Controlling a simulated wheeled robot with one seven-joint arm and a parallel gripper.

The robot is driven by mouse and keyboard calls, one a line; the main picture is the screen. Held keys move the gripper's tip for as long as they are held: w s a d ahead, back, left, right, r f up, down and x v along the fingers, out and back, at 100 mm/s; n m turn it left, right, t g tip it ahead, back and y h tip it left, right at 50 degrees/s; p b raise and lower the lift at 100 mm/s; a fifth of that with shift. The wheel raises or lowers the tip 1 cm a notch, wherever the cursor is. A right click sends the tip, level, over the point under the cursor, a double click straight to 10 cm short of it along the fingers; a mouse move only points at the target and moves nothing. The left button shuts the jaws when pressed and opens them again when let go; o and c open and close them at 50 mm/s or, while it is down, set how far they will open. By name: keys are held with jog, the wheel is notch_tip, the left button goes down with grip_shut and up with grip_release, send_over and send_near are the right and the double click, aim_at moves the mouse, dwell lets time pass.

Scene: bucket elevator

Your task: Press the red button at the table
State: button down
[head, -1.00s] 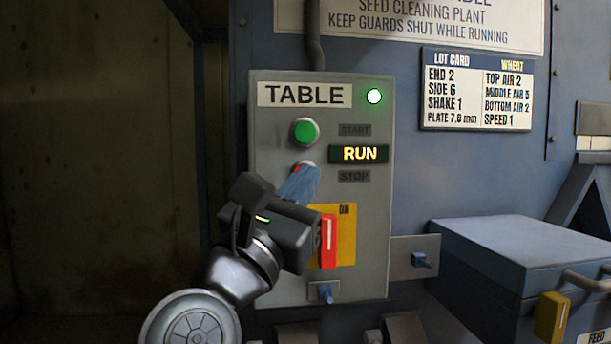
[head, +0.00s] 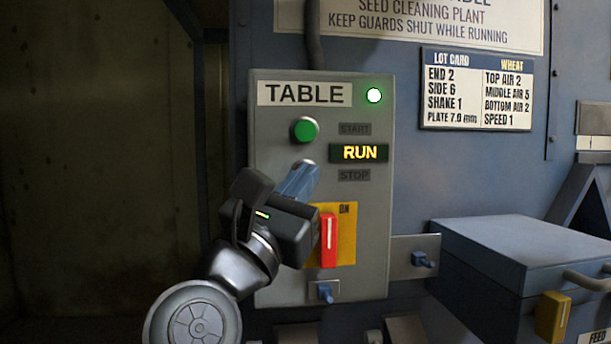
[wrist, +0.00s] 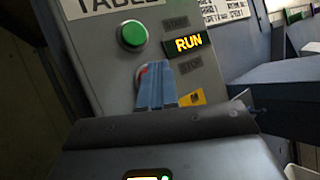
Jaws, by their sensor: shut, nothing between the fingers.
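The grey TABLE control panel (head: 270,190) stands in front of me. The red button shows in the wrist view as a small red patch (wrist: 144,71) in a pale ring, mostly hidden behind my fingers. In the head view my fingers cover it. My gripper (head: 309,168) is shut and empty, its blue fingertips over the button beside the STOP label; the wrist view shows them there too (wrist: 155,66). I cannot tell whether they touch it. The display (head: 358,153) is lit and reads RUN, and the lamp (head: 374,96) at the top right glows.
A green button (head: 305,131) is just above my fingertips, by the START label. A red switch handle (head: 328,240) on a yellow plate marked ON is below. A small blue toggle (head: 325,292) is under it. A blue box (head: 520,250) juts out at right.

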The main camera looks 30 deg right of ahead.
jog(key=shift+w+d, duration=0.2)
jog(key=shift+w, duration=0.25)
dwell(0.7)
jog(key=shift+s, duration=0.1)
jog(key=shift+s+a, duration=0.35)
jog(key=shift+s, duration=0.4)
jog(key=s, duration=0.1)
jog(key=s+a, duration=0.1)
jog(key=s, duration=0.1)
jog(key=s+a, duration=0.1)
jog(key=shift+s+b, duration=0.3)
dwell(1.0)
